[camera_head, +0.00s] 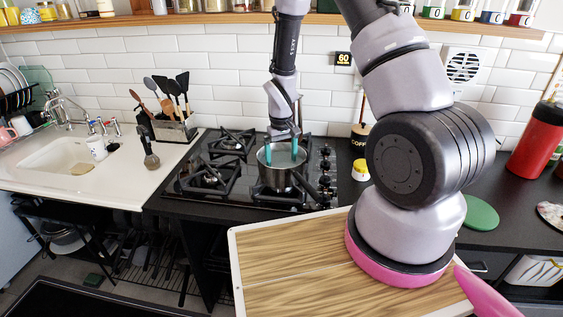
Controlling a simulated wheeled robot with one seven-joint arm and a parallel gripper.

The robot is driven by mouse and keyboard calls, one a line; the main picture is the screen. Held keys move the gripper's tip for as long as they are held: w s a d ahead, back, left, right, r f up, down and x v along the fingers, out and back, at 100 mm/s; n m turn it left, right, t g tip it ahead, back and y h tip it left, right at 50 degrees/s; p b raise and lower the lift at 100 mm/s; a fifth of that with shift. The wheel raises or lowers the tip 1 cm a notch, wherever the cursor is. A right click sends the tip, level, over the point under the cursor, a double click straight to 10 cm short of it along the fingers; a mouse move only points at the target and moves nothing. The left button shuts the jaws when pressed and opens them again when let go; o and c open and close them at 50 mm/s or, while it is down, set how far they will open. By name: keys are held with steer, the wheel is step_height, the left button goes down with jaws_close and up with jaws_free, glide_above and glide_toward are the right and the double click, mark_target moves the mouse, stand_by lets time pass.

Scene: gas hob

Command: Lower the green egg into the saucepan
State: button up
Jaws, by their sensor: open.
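The saucepan (278,178) is a steel pot standing on the front right part of the black gas hob (222,199). My gripper (281,154) points straight down over it, and its teal fingertips reach to the pan's mouth or just inside it. The fingers are apart. I cannot make out the green egg; the pan's wall and the fingers hide most of the inside. I cannot tell from this view whether the egg is in the pan.
Hob knobs (325,170) line the hob's right side. A utensil holder (175,128) and white sink (70,160) are at left. A dark coffee jar (359,139) and small yellow-white pot (361,170) stand right of the hob. A wooden board (290,260) lies in front.

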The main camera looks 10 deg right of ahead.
steer(key=s+d+r+m+t+y, duration=0.1)
steer(key=s+d+r+m+t, duration=0.15)
steer(key=r, duration=1.25)
steer(key=s+d+r+m+t, duration=0.1)
steer(key=s+r, duration=0.3)
steer(key=r, duration=1.2)
steer(key=s+d+r+m+t+y, duration=0.1)
steer(key=s+d+r+m+t, duration=0.1)
steer(key=s+r, duration=0.9)
steer(key=s+t, duration=0.1)
steer(key=s, duration=0.2)
steer(key=shift+d+m+t, duration=0.15)
steer(key=shift+m+t, duration=0.2)
